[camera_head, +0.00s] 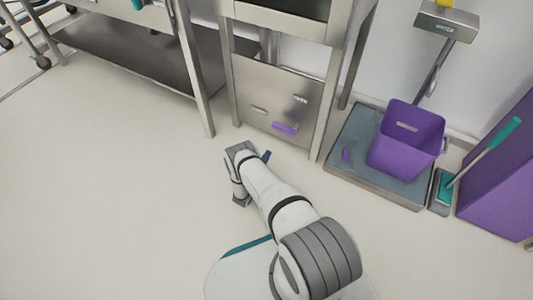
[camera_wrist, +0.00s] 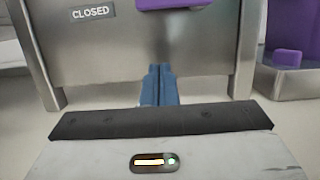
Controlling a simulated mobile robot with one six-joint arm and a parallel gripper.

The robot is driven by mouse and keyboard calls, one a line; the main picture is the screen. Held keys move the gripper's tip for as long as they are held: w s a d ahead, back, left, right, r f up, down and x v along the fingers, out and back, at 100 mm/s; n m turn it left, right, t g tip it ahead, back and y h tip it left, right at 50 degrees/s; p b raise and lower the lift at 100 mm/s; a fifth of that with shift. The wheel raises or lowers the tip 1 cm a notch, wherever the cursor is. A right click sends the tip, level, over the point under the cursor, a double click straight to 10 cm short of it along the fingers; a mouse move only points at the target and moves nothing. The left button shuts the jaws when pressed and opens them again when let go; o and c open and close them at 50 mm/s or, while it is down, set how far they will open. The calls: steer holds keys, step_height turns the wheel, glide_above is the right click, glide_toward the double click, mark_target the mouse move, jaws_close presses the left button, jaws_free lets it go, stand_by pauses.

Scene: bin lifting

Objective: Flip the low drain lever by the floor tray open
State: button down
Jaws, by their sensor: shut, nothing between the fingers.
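The purple lever (camera_head: 284,128) sits low on the front panel of a steel stand and lies roughly level. It shows at the top edge of the wrist view (camera_wrist: 175,4), partly cut off. A plate reading CLOSED (camera_wrist: 93,13) is to its left. My gripper (camera_head: 266,156) is near the floor in front of the panel; its blue fingers (camera_wrist: 159,85) are together and empty. In the wrist view they point at the panel, below the lever and apart from it. The grey floor tray (camera_head: 358,183) is right of the stand.
A purple bin (camera_head: 405,138) stands on the floor tray, with a small purple piece (camera_head: 346,155) beside it. A teal-handled tool (camera_head: 480,160) is farther right. The steel stand's legs (camera_head: 325,130) flank the panel. The floor at left is clear.

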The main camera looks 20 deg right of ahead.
mark_target(286, 127)
steer(key=w+d+r+b, duration=0.2)
steer(key=w+d+r, duration=0.2)
steer(key=d+r, duration=0.2)
steer(key=shift+w, duration=0.35)
steer(key=shift+a+r+m, duration=0.1)
steer(key=shift+r+m, duration=0.1)
steer(key=shift+m, duration=0.2)
steer(key=shift+p, duration=0.3)
